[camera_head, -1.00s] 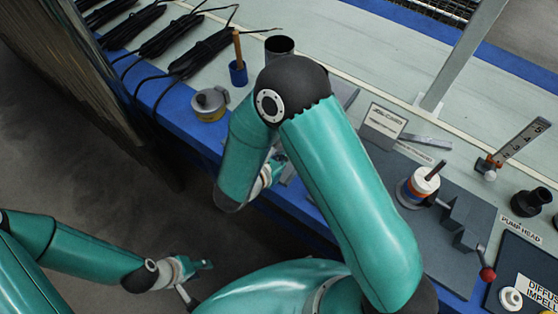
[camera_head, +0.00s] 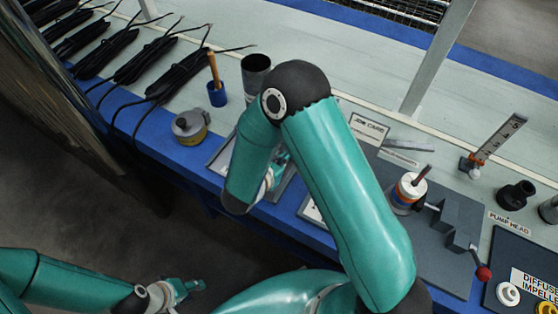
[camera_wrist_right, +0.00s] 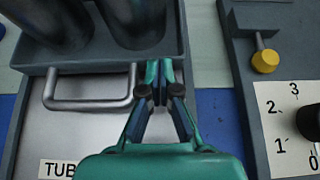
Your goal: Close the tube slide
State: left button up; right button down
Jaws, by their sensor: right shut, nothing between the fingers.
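The tube slide shows in the right wrist view as a grey holder (camera_wrist_right: 60,63) with dark tubes (camera_wrist_right: 130,22) and a silver bar handle (camera_wrist_right: 90,104) over a metal plate (camera_wrist_right: 40,135) labelled "TUB…". My right gripper (camera_wrist_right: 158,72) is shut and empty, with its fingertips at the holder's front, just right of the handle's right end. I cannot tell if they touch it. In the head view, the right gripper (camera_head: 276,168) is mostly hidden behind my own forearm, over a grey tray (camera_head: 222,158). My left gripper (camera_head: 188,286) hangs low, off the bench; its fingers are too small to read.
Right of the slide, the wrist view shows a grey block with a yellow knob (camera_wrist_right: 265,61) and a numbered dial plate (camera_wrist_right: 290,125).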

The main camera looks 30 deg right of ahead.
jog(key=w+d+b, duration=0.1)
jog(key=w+d, duration=0.1)
jog(key=d, duration=0.2)
jog(key=w+d+b, duration=0.2)
jog(key=d, duration=0.2)
jog(key=w+d+b, duration=0.2)
jog(key=w+d, duration=0.1)
jog(key=d, duration=0.1)
jog(key=shift+d+f, duration=0.1)
jog(key=shift+d, duration=0.15)
jog(key=shift+w+d, duration=0.45)
jog(key=shift+d, duration=0.2)
jog(key=shift+d+r, duration=0.1)
jog(key=shift+r, duration=0.15)
